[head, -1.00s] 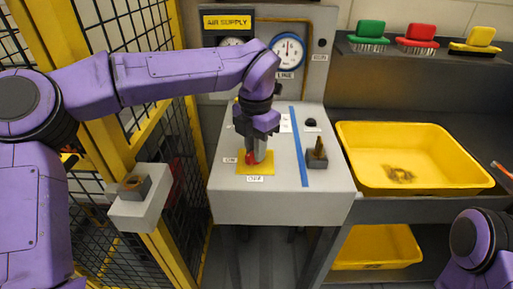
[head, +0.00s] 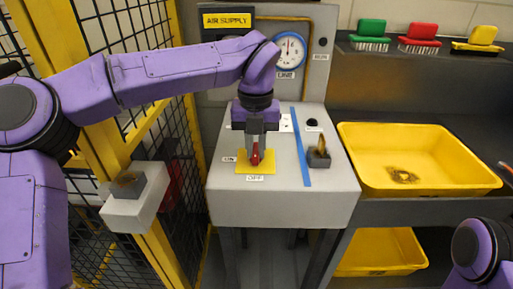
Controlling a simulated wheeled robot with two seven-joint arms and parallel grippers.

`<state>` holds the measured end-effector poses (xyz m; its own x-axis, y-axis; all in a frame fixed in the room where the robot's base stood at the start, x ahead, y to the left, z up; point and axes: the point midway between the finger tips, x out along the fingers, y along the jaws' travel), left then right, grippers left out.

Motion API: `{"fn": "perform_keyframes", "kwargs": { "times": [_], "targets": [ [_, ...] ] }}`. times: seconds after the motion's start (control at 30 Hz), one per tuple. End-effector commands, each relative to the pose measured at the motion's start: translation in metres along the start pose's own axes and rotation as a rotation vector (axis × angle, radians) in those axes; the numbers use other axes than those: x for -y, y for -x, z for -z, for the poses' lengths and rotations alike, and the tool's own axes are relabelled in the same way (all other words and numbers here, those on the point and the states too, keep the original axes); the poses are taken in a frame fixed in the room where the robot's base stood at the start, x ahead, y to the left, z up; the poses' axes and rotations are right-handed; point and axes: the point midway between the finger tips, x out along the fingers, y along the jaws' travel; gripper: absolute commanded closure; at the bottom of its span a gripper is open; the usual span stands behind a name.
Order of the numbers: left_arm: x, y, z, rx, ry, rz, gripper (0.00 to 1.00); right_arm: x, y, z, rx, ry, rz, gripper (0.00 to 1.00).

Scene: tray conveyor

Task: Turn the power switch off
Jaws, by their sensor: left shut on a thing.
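The power switch is a red handle (head: 255,157) on a yellow plate (head: 257,169), set in the sloping top of a grey control console (head: 280,205). An "OFF" label (head: 255,178) is at the plate's front edge and an "ON" label (head: 229,159) at its left. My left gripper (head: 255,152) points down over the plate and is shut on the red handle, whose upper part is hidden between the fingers. The handle looks close to the plate's middle. My right arm shows at the lower right, but its gripper is out of view.
A blue stripe (head: 300,150) divides the console top. Right of it are a black knob (head: 312,122) and a small block with a brass part (head: 319,157). A yellow tray (head: 415,160) and several brushes (head: 418,37) are further right. A yellow-framed mesh fence (head: 115,95) is at left.

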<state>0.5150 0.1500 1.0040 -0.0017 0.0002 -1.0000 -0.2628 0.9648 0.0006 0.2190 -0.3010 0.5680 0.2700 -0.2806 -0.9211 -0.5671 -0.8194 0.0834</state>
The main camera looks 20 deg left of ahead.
Motion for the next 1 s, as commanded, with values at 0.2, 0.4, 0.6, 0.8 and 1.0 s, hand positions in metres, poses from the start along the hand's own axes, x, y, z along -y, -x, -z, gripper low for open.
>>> {"fn": "perform_keyframes", "kwargs": {
  "times": [0.2, 0.4, 0.6, 0.8, 1.0],
  "targets": [
    [0.0001, 0.0038, -0.002, 0.011, 0.028, 0.005, 1.0, 0.0001, -0.0011, -0.0004, 0.0, 0.0, 0.0, 0.57],
    [-0.0001, 0.0042, -0.0021, 0.011, 0.032, 0.006, 1.0, 0.0001, -0.0009, -0.0004, 0.0, 0.0, 0.0, 0.57],
    [-0.0002, 0.0044, -0.0021, 0.011, 0.032, 0.006, 0.73, 0.0001, -0.0009, -0.0004, 0.0, 0.0, 0.0, 0.57],
    [-0.0002, 0.0026, -0.0012, 0.006, 0.031, 0.003, 0.57, 0.0001, -0.0011, -0.0005, 0.0, 0.0, 0.0, 0.57],
    [-0.0002, 0.0074, -0.001, 0.005, 0.032, 0.002, 0.57, 0.0, -0.0005, -0.0002, 0.0, 0.0, 0.0, 0.57]
  ]
}}
